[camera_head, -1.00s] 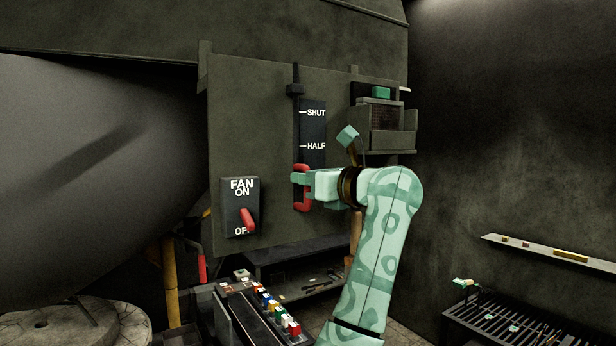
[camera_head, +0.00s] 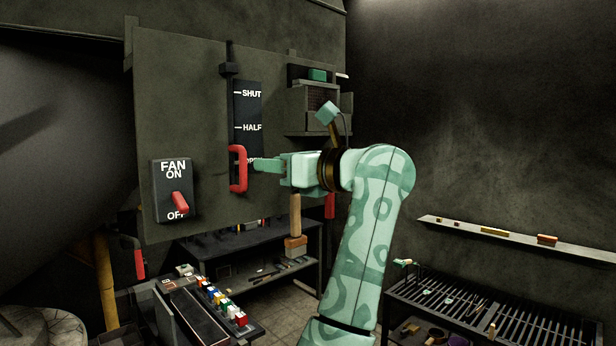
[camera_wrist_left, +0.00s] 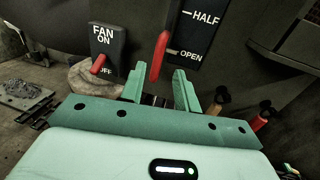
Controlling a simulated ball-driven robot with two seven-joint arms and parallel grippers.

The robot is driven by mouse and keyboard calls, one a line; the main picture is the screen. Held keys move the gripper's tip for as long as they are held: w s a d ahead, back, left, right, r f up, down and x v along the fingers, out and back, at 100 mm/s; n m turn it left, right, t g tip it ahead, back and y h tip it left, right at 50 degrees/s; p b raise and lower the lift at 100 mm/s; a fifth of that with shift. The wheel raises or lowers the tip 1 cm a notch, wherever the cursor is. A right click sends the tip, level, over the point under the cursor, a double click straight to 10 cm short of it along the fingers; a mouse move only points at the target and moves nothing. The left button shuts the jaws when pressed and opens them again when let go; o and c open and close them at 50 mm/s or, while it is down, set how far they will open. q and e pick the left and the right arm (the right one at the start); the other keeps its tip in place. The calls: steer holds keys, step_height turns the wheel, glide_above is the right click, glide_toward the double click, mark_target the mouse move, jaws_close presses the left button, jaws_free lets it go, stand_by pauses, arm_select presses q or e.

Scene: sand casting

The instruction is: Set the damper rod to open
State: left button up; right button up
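The damper rod's red handle (camera_head: 238,170) hangs on the dark rod in front of the grey panel. It is level with the lowest mark of the scale plate (camera_head: 247,112), below SHUT and HALF. In the left wrist view the handle (camera_wrist_left: 160,56) is beside the OPEN mark (camera_wrist_left: 190,53). My left gripper (camera_head: 262,165) is just right of the handle in the head view, partly covering the OPEN label. In the wrist view its two fingers (camera_wrist_left: 160,92) are spread with nothing held between them, and the handle is beyond the tips. My right gripper is not in view.
A fan switch (camera_head: 173,190) with a red lever is on the panel at left, the lever towards OFF. A small box shelf (camera_head: 313,110) is on the panel's right. A workbench (camera_head: 250,240) stands below, and a slatted table (camera_head: 490,310) is at right.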

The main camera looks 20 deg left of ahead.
arm_select(q)
steer(key=s+d, duration=0.1)
steer(key=d, duration=0.6)
steer(key=shift+s+d+b, duration=0.25)
steer(key=shift+d+b, duration=0.1)
steer(key=shift+b, duration=0.1)
